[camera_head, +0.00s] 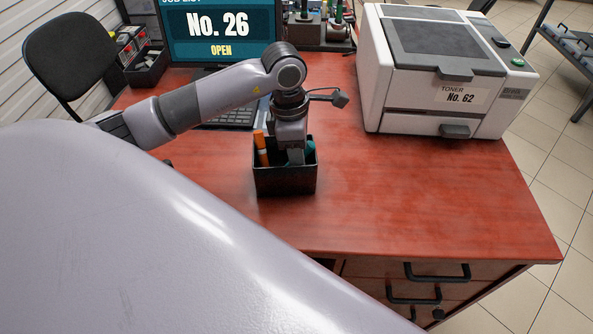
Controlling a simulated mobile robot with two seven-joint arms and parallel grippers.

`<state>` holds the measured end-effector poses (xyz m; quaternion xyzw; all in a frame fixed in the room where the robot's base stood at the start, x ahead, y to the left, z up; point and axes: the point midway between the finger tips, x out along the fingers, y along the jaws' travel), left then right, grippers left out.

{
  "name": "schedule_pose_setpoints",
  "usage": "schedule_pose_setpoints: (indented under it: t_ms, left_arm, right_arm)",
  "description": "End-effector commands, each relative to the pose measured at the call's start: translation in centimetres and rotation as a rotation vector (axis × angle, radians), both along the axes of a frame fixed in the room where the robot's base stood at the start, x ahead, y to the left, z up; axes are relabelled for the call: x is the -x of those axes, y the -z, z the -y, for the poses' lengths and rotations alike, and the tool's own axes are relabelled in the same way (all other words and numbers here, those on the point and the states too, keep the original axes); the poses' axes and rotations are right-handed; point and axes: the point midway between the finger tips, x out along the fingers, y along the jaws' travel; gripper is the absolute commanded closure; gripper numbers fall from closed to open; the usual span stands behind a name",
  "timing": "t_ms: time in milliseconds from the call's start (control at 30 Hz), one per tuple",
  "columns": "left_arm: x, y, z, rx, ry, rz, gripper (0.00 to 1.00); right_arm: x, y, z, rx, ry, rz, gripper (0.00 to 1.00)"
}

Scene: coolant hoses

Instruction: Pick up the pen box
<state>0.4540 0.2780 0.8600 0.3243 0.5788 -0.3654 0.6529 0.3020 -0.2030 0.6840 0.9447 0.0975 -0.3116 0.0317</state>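The pen box (286,181) is a black, open-topped box standing upright on the red-brown desk (410,190). An orange marker (261,147) stands in its left part, and something teal shows at its right inner side. My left gripper (296,157) reaches down over the box from above, with its lower end at or inside the opening. The fingertips are partly hidden by the box, so I cannot tell whether they grip a wall. My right gripper is not in view.
A white printer (440,70) labelled "TONER No. 62" stands right of the box. A monitor (219,30) reading "No. 26 OPEN" and a keyboard (231,118) are behind my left arm. A black chair (70,55) is at far left. The desk's front right is clear.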

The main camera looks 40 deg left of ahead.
Motion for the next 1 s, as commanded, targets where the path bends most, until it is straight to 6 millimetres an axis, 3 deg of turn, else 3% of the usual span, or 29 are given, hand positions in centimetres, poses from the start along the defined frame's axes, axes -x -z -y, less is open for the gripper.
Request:
schedule_pose_setpoints:
  t_ms: [33, 100, 167, 200, 233, 567, 1000]
  left_arm:
    - [0.0, 0.0, 0.0, 0.000, 0.000, 0.000, 0.76]
    - [0.0, 0.0, 0.0, 0.000, 0.000, 0.000, 0.98]
    - [0.0, 0.0, 0.0, 0.001, 0.000, 0.001, 1.00]
    - [0.0, 0.0, 0.0, 0.001, 0.000, 0.001, 0.69]
    - [0.0, -0.1, 0.0, 0.001, 0.000, 0.001, 0.66]
    - [0.0, -0.3, 0.0, 0.001, 0.000, 0.002, 0.66]
    - [0.4, -6.0, -0.2, 0.001, 0.000, 0.004, 0.66]
  right_arm:
    - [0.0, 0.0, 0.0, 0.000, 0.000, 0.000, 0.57]
    - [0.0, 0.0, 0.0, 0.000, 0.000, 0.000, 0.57]
    - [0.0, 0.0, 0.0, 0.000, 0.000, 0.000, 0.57]
    - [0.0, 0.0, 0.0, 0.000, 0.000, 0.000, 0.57]
    - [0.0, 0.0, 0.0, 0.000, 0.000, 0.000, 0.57]
    - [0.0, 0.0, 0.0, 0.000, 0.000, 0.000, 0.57]
    - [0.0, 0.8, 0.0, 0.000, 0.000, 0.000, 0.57]
